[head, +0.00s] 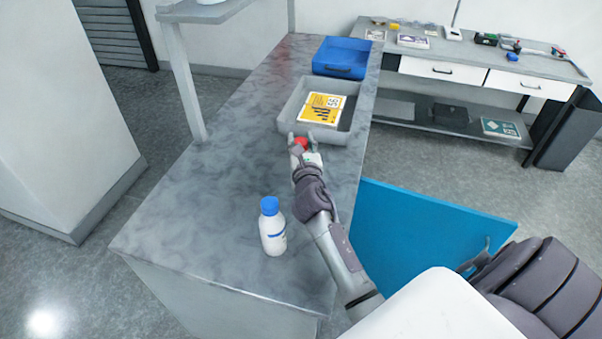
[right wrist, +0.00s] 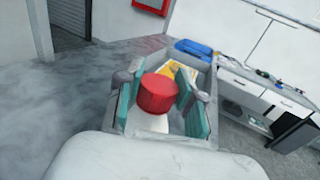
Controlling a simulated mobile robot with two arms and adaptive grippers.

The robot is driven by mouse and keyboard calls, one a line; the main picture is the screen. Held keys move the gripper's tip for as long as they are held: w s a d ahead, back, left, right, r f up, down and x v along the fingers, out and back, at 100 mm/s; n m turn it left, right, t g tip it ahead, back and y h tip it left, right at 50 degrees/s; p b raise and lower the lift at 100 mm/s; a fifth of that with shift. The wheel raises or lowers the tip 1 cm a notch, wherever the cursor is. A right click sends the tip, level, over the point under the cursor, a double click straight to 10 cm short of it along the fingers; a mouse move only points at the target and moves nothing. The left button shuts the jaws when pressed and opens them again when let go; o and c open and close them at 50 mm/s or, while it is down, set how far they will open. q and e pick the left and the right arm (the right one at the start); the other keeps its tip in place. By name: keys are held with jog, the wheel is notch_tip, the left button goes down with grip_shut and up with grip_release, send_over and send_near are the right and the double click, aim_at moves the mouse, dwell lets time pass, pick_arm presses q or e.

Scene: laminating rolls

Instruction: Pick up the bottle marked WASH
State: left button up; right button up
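A white bottle with a blue cap (head: 272,228) stands upright on the grey marbled counter, left of my right forearm. Its blue label marking is too small to read. A red-capped bottle (head: 302,143) is at my right gripper (head: 301,139); in the right wrist view its red cap (right wrist: 158,93) shows between the teal pads of the right gripper (right wrist: 163,95). The fingers stand apart on either side, and a grey gap shows beside the white part under the cap. Its label is hidden. My left gripper is not in view.
A grey tray (head: 285,114) with a yellow-labelled pack (head: 322,107) lies just beyond the right gripper. A blue bin (head: 340,72) is behind it. A shelf post (head: 184,95) rises at the counter's left edge. The counter's front left is clear.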

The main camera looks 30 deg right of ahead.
grip_shut()
jog(key=shift+r, duration=0.1)
